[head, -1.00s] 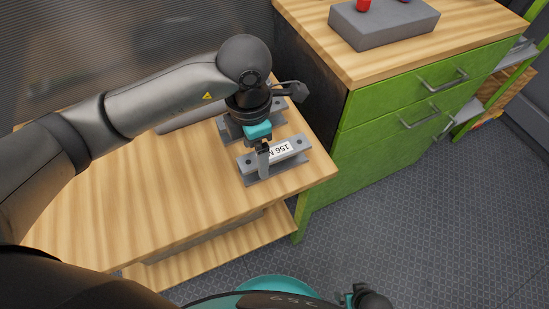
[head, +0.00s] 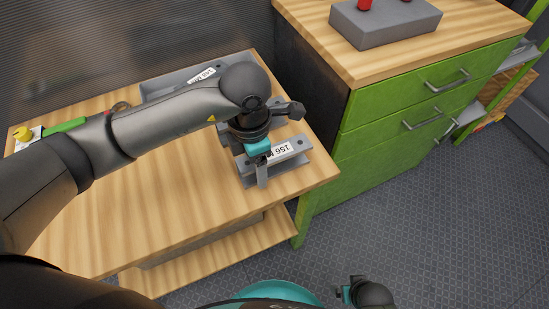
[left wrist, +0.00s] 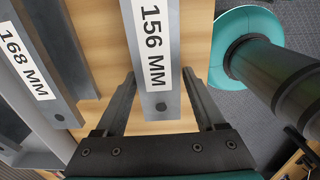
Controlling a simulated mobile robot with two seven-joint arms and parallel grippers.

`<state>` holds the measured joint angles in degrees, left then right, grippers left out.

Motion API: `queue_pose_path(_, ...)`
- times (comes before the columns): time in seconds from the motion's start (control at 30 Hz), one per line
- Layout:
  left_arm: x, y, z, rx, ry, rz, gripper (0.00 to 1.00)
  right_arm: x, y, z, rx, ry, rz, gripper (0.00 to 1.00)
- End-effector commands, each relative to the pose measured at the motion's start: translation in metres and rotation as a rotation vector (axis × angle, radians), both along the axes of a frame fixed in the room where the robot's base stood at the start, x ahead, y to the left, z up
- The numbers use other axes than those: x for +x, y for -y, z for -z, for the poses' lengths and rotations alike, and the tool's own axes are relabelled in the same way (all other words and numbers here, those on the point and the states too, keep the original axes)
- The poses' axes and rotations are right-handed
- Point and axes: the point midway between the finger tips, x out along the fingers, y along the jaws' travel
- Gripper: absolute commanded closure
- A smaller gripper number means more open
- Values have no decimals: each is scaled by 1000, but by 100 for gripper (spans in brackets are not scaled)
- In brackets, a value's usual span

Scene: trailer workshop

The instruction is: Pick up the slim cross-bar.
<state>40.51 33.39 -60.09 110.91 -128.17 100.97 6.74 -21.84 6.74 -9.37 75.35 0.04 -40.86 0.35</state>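A grey bar with a white label reading 156 MM (head: 296,149) lies near the right end of the wooden bench. It also shows in the left wrist view (left wrist: 161,78), where its holed end points into my gripper. My left gripper (head: 258,172) is open over this bar. In the left wrist view its two fingers (left wrist: 162,104) stand on either side of the bar, with a gap at each side. A second bar, labelled 168 MM (left wrist: 38,72), lies beside it on the left. My right arm (head: 358,293) shows at the bottom; its fingers cannot be made out.
The wooden bench (head: 150,205) is clear in front. A grey tray or channel with a labelled bar (head: 200,76) lies at its back. A green-handled tool (head: 66,126) is at the left. A green drawer cabinet (head: 400,125) stands close by on the right.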

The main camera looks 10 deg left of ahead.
Motion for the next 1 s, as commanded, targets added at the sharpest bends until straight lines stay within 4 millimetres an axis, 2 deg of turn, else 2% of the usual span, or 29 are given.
queue_pose_path(0.07,0,0,0,0,0,0,39,0,0,0,0,0,0,6)
queue_pose_path(0.6,0,0,0,0,0,0,99,0,0,0,0,1,0,6)
queue_pose_path(1.0,0,0,-2,0,1,0,100,0,0,0,0,1,0,6)
